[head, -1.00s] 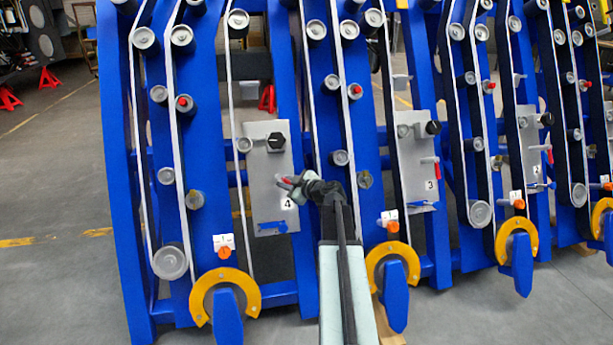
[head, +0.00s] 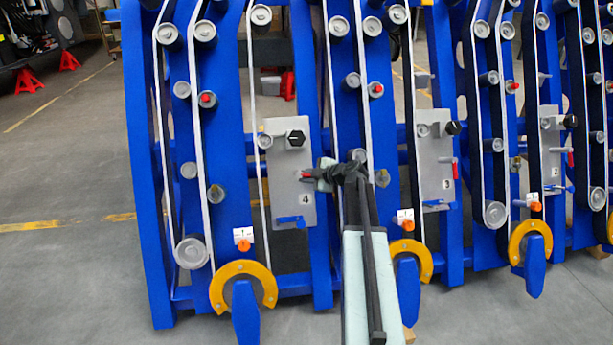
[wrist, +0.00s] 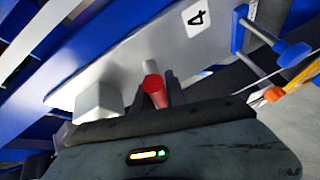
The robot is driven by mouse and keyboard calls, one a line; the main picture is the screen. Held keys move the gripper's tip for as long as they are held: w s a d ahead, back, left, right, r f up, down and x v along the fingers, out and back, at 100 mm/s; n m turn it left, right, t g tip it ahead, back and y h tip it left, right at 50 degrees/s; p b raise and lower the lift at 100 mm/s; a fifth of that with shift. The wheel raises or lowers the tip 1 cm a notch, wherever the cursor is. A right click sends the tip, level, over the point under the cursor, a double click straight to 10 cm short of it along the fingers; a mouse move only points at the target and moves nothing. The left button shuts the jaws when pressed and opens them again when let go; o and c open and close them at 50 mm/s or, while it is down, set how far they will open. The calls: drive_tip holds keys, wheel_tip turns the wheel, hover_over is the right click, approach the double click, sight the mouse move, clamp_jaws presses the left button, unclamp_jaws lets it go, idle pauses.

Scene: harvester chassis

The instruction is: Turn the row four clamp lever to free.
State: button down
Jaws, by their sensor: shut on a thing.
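The row four plate (head: 282,165) is a grey panel marked 4 on the leftmost blue frame. A lever with a red grip (head: 306,175) stands out from it, below a black knob and above the number label. My gripper (head: 316,176) reaches this lever from the right. In the wrist view my gripper (wrist: 156,98) has its dark fingers on either side of the red grip (wrist: 153,84), shut on it. The lever's pale shaft runs from the grip to the plate. My fingers and wrist hide part of the lever, and its exact angle is hard to tell.
A black knob (head: 296,138) sits above the lever and a blue handle (head: 289,221) below it. Rollers, belts and a yellow ring (head: 243,267) surround the plate. The row three plate (head: 434,165) is to the right. Open floor (head: 70,180) lies left.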

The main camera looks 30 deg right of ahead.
drive_tip(key=shift+s+d, duration=0.1)
drive_tip(key=c, duration=1.4)
unclamp_jaws()
drive_tip(key=shift+o, duration=0.2)
drive_tip(key=p+v, duration=0.3)
drive_tip(key=v, duration=0.4)
drive_tip(key=shift+s+r, duration=0.2)
drive_tip(key=shift+s, duration=0.15)
